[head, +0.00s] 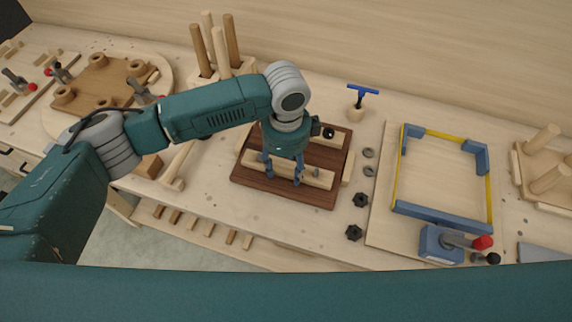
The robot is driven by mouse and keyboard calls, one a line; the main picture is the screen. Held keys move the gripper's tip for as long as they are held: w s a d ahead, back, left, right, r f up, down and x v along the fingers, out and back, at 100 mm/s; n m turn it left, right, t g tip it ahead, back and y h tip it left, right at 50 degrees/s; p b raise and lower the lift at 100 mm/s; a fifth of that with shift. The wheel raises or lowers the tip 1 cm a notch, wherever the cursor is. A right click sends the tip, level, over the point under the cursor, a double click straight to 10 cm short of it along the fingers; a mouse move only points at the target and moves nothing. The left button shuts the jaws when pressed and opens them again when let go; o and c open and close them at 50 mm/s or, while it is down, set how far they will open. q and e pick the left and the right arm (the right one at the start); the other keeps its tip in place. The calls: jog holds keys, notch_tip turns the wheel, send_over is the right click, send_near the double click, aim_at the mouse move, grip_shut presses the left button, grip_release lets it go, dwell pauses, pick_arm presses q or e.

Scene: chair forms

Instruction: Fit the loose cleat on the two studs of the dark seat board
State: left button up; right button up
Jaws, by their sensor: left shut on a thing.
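The dark brown seat board (320,195) lies on the bench near the middle of the head view. My left gripper (283,174) points down over the board, with its blue fingers shut on a pale wooden bar, the loose cleat (318,178). The cleat lies lengthwise across the front half of the board, its ends showing on both sides of the fingers. A small dark spot shows on its right part. The studs cannot be made out, and I cannot tell whether the cleat touches the board. My right gripper is not in view.
Pale wooden legs (231,42) stand in a block behind the board. A blue T-handled tool (362,92), grey rings (369,153) and black knobs (354,232) are to the right. Beyond them is a blue-cornered frame (437,218). A mallet (176,168) lies to the left.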

pick_arm(q)
jog(key=shift+f, duration=0.1)
jog(key=o, duration=1.3)
